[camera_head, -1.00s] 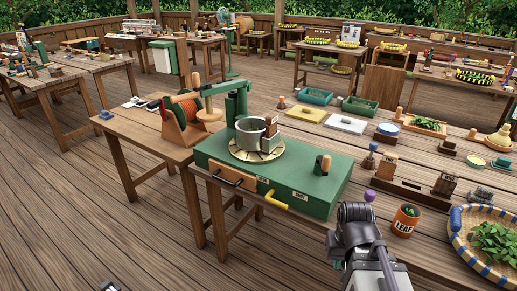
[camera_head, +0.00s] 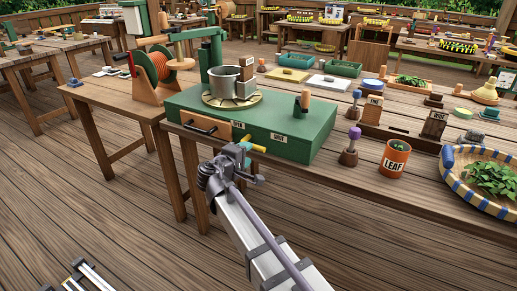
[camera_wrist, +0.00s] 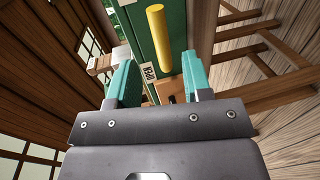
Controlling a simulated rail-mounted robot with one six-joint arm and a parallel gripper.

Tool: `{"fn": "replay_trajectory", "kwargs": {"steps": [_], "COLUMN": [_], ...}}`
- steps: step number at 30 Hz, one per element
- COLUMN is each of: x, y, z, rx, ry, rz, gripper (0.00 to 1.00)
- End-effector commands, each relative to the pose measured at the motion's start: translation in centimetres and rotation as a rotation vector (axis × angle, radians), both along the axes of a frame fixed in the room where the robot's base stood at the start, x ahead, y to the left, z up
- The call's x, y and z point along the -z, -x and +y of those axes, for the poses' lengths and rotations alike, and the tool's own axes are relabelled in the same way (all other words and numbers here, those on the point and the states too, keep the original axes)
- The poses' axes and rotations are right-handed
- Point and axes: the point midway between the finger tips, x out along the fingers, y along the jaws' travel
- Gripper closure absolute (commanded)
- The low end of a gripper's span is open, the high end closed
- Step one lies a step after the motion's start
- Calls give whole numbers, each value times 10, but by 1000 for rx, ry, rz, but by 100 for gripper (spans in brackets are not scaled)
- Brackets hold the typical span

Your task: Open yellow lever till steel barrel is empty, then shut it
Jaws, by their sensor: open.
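The steel barrel (camera_head: 224,84) stands upright on a pale round plate on top of the green cabinet (camera_head: 290,120); I cannot see into it. The yellow lever (camera_head: 258,149) sticks out from the cabinet's front, near white OPEN and SHUT labels, and leans toward the right. My gripper (camera_head: 250,163) is just in front of it and hides part of it. In the wrist view the lever (camera_wrist: 157,38) shows ahead, in line with the gap between the teal fingers of my gripper (camera_wrist: 158,75). The fingers are open and I see no clear contact.
A red reel (camera_head: 152,68) stands on the table to the left. A green post (camera_head: 212,55) rises behind the barrel. A LEAF can (camera_head: 394,158) and a basket of leaves (camera_head: 475,180) are on the right.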

Motion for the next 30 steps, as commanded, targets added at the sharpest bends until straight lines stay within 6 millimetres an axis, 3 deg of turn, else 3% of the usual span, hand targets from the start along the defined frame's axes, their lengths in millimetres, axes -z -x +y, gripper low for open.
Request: {"fn": "replay_trajectory", "kwargs": {"steps": [6, 11, 20, 30], "x": [13, 17, 17, 17], "y": [-48, -69, -73, -73], "z": [-23, -34, -37, -37], "rx": [3, 2, 2, 2], "ry": [-2, -1, -1, -2], "rz": [1, 2, 2, 1], "gripper": [55, 55, 55, 86]}}
